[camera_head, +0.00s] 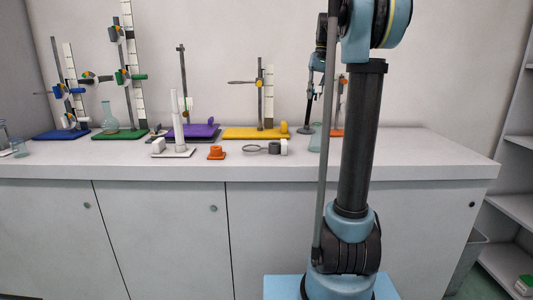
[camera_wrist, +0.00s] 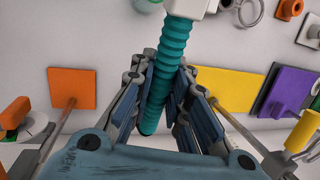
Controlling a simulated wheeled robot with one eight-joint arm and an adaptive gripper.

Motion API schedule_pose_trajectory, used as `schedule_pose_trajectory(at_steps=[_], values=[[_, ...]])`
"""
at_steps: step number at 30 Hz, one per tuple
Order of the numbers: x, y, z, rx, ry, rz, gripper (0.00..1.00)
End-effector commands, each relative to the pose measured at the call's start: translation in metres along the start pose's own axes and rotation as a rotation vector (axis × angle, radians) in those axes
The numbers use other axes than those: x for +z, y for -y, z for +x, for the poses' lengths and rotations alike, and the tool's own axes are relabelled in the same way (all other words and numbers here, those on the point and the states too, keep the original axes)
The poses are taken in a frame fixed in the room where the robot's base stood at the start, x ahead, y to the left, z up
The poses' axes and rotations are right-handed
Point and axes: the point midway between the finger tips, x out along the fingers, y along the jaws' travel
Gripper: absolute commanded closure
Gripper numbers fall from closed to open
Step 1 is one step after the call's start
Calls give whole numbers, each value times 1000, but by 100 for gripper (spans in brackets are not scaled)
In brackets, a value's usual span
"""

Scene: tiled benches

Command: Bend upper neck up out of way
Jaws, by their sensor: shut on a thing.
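A teal ribbed flexible neck (camera_wrist: 175,40) runs through the wrist view, slanting from a white block (camera_wrist: 192,7) at the top edge down to the palm. My gripper (camera_wrist: 165,75) is shut on the teal neck, with one finger on each side of it. The neck's lower end shows between the finger bases. In the head view my arm stands in front of the right part of the bench, and the neck cannot be made out clearly there.
A yellow stand base (camera_head: 255,133), a purple stand base (camera_head: 190,132) and an orange base (camera_wrist: 72,88) are near my arm. A small orange item (camera_head: 216,153) and a ring clamp (camera_head: 255,149) lie in front. The bench's right end is clear.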

Motion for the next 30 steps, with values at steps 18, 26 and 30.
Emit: schedule_pose_trajectory(at_steps=[18, 26, 30], values=[[-2, 1, -9, 3, 124, 24, 100], [-1, 2, -12, 4, 174, 35, 100], [-1, 2, -12, 4, 174, 35, 100]])
